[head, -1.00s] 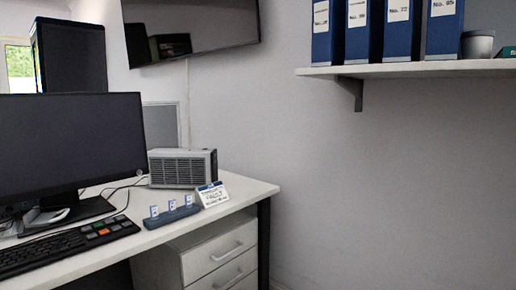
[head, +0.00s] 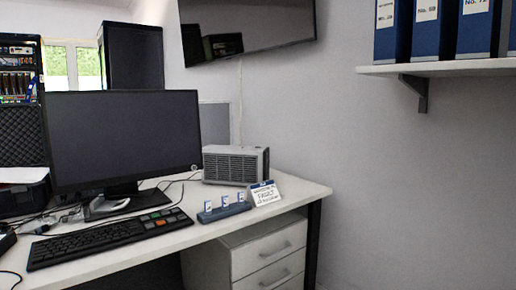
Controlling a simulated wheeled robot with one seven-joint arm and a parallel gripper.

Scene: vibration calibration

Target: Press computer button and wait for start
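A black monitor (head: 125,140) with a dark screen stands on the white desk (head: 120,250), left of centre. A black keyboard (head: 105,238) with a few coloured keys lies in front of it. A grey vented box (head: 236,165) stands right of the monitor; I cannot tell if it is the computer. No computer button can be made out. My gripper is not in view.
A blue holder (head: 223,211) with small upright cards and a white sign (head: 264,194) sit near the desk's right end. White drawers (head: 268,255) are below. A wall shelf (head: 440,68) holds blue binders (head: 437,28). A rack with lit equipment (head: 18,85) shows at left.

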